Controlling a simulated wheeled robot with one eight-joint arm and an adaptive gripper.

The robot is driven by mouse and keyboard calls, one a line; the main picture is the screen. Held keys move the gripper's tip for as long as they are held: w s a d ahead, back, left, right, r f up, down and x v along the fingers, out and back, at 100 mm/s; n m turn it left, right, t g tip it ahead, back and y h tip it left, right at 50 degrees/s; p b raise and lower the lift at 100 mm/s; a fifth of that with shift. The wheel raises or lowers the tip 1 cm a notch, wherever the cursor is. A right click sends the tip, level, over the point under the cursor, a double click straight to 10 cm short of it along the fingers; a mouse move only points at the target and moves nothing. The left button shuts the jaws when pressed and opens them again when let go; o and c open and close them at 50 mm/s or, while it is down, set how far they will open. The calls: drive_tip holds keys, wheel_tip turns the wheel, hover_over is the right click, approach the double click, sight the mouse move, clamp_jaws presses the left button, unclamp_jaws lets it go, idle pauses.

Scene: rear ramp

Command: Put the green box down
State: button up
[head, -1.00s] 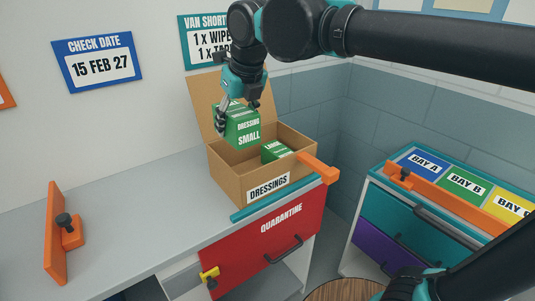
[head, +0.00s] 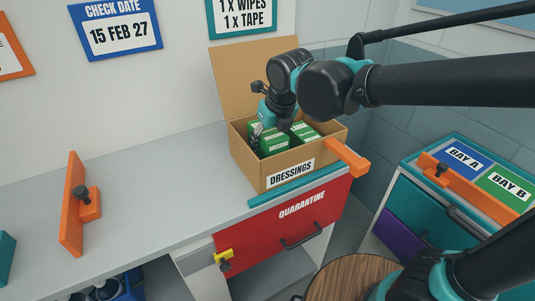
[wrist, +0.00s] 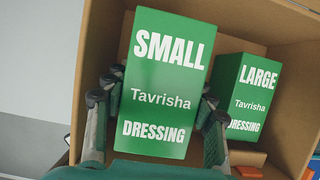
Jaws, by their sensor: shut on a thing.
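The green box (head: 274,144), marked SMALL dressing, is low inside the open cardboard box (head: 248,164) labelled DRESSINGS. My gripper (head: 272,126) is above it, with its fingers on the sides of the green box. In the wrist view the green box (wrist: 168,75) is between the fingers of my gripper (wrist: 158,106). A second green box (head: 304,132), marked LARGE (wrist: 246,100), stands to its right, with a narrow gap between them. Whether the held box touches the floor of the cardboard box is hidden.
The cardboard box stands on a grey counter (head: 150,215), its flap (head: 238,78) raised at the back. An orange bar (head: 348,160) is at its right front corner. An orange bracket (head: 75,205) stands on the left. A bay cabinet (head: 408,213) is at right.

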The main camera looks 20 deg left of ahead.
sight(274, 136)
drive_tip(key=shift+f, duration=2.6)
drive_tip(key=o, duration=1.3)
drive_tip(key=v, duration=1.2)
